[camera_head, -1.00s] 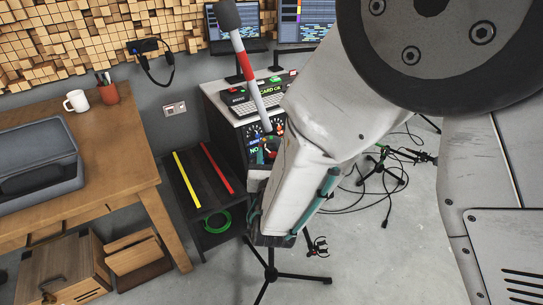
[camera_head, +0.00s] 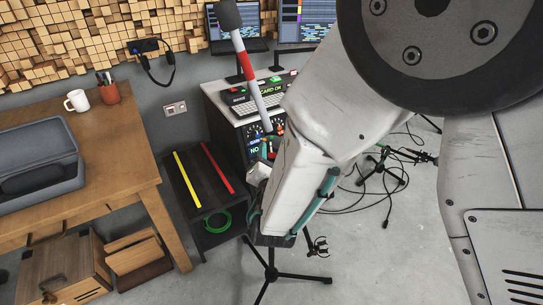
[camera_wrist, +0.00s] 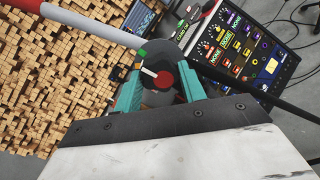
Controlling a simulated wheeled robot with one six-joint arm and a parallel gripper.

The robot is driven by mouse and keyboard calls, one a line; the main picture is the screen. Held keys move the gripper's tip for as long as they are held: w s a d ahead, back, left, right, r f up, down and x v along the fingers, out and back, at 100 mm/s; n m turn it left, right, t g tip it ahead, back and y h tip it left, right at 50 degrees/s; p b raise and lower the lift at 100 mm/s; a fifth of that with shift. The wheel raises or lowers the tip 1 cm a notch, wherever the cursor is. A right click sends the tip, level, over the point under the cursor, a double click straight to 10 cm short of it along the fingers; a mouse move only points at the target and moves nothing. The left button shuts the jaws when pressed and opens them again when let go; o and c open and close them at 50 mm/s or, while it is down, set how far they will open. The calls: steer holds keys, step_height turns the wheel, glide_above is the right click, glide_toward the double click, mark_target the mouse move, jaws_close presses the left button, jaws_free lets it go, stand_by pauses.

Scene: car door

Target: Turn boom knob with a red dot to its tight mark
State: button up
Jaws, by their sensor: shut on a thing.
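The boom pole (camera_head: 246,70), banded red and white, rises to a dark foam microphone (camera_head: 228,14); the pole also crosses the upper left of the wrist view (camera_wrist: 75,20). The boom knob (camera_wrist: 158,93) is dark and round, with a red dot (camera_wrist: 163,79) and a pale line beside it. A green mark (camera_wrist: 142,54) shows just above the knob, to the left of the dot. My gripper (camera_wrist: 160,82) has teal fingers on both sides of the knob and is shut on it. In the head view my arm hides most of the knob.
A control panel with lit labels (camera_wrist: 235,40) stands close on the right in the wrist view. The stand's tripod legs (camera_head: 272,274) rest on the floor below my arm. A black shelf (camera_head: 205,190) and wooden table (camera_head: 125,150) are left. Cables lie on the floor right.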

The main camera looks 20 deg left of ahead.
steer(key=shift+m, duration=0.6)
steer(key=o, duration=1)
steer(key=shift+c, duration=0.2)
steer(key=v, duration=0.7)
steer(key=shift+s+d, duration=0.1)
steer(key=shift+s, duration=0.3)
